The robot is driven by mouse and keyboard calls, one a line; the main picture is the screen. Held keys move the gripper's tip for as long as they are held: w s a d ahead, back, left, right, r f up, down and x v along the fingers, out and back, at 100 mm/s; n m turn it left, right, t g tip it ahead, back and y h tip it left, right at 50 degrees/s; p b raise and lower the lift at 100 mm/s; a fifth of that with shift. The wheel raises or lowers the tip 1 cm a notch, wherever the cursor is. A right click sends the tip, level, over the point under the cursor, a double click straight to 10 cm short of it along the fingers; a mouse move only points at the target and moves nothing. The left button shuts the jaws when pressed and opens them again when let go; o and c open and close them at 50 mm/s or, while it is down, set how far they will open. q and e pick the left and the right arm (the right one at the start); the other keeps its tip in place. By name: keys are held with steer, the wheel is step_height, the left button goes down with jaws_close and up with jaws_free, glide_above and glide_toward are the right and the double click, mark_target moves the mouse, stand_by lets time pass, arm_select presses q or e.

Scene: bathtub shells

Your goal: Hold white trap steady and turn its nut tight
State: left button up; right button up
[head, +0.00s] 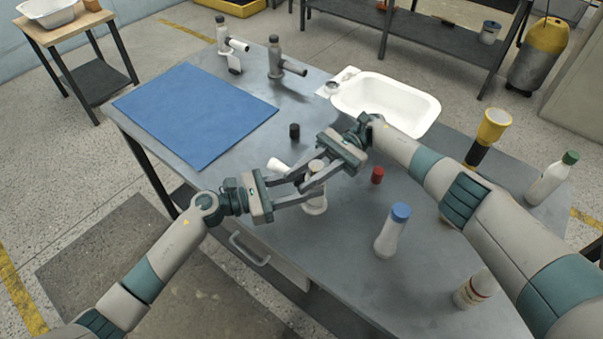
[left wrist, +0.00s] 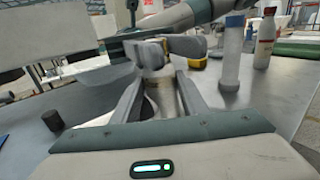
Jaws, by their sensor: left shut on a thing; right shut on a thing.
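The white trap (head: 316,206) stands upright on the grey table in the head view, its white side pipe (head: 279,165) pointing to the upper left. A pale nut (head: 316,166) shows at its top. My left gripper (head: 306,195) reaches in from the left and is shut on the trap's body. My right gripper (head: 306,182) comes from the upper right, shut at the nut, its fingers partly covering the trap's upper part. In the left wrist view, the right gripper's fingers (left wrist: 172,48) lie across the trap just above my left fingers. The exact finger contact is partly hidden.
A blue mat (head: 197,114) covers the table's left. Two other pipe pieces (head: 235,54) (head: 284,64) stand at the back. A white basin (head: 386,104), black cap (head: 294,131), red cap (head: 377,175), blue-capped bottle (head: 391,235) and yellow-topped item (head: 489,133) surround my right arm.

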steer(key=shift+s+d+n+g+h, duration=0.15)
steer(key=shift+d+n+g+h, duration=0.05)
steer(key=shift+n+g+h, duration=0.35)
steer(key=o, duration=1.1)
steer(key=shift+c, duration=0.2)
steer(key=shift+r, duration=0.1)
step_height(320, 180, up, 10)
